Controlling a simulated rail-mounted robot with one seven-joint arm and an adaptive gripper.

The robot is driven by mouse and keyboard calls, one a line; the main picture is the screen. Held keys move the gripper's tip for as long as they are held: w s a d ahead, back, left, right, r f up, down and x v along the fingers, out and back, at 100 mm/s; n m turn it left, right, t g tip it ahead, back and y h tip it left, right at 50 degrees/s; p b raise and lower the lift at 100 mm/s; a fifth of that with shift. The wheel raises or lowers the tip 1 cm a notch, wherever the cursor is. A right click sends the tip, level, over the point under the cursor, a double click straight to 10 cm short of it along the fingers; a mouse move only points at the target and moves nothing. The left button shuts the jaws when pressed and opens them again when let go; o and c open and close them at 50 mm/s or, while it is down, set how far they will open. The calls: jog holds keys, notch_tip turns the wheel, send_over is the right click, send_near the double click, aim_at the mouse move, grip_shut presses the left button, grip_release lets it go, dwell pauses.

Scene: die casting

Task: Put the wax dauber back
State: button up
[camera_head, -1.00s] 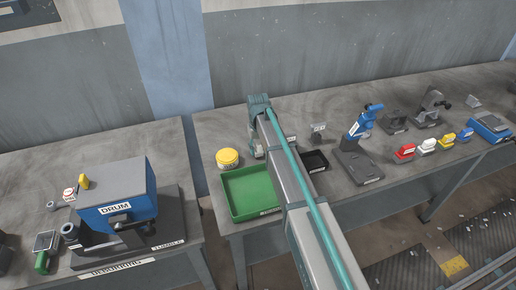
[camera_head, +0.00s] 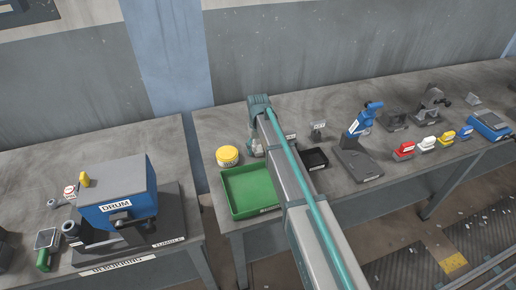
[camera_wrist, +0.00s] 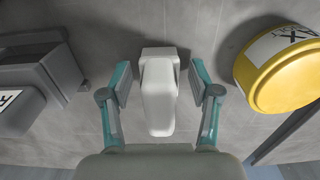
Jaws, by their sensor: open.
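A pale grey-white block-like piece with a tapered body, which looks like the wax dauber (camera_wrist: 158,98), stands on the grey bench top in the wrist view. My gripper (camera_wrist: 160,82) has its teal fingers on either side of it, open, with a visible gap on each side. In the head view my gripper (camera_head: 256,147) is low over the bench, partly hidden by my arm, and the dauber cannot be made out there. The yellow wax tin (camera_head: 227,156) is just left of my gripper; in the wrist view it is at the right (camera_wrist: 283,68).
A green tray (camera_head: 231,206) lies in front of the tin. A small black bin (camera_head: 315,159) is right of my arm. A blue-and-grey stand (camera_head: 360,145) and several coloured blocks are further right. A blue drum (camera_head: 116,190) stands on the left table, across a gap.

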aim_at(258, 140)
notch_tip(258, 140, up, 12)
jog(key=b, duration=0.3)
jog(key=shift+r, duration=0.1)
dwell(0.5)
